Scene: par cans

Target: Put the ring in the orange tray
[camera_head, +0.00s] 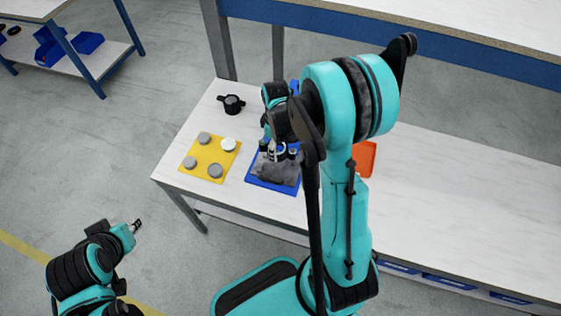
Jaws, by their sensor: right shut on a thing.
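The orange tray (366,158) lies on the white table, partly hidden behind my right arm. My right gripper (279,154) points down over the blue tray (288,189) and is shut on a small pale thing that looks like the ring (278,152); the fingers hide much of it. A grey block-like part (274,172) lies in the blue tray just below the gripper. I cannot tell whether the ring touches it. My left gripper (137,224) is off the table at the lower left, too small to tell open from shut.
A yellow plate (209,173) with several round grey and white pieces lies left of the blue tray. A black knob-like part (231,104) stands behind it. The table (455,190) is clear on the right. Another bench (420,40) is behind.

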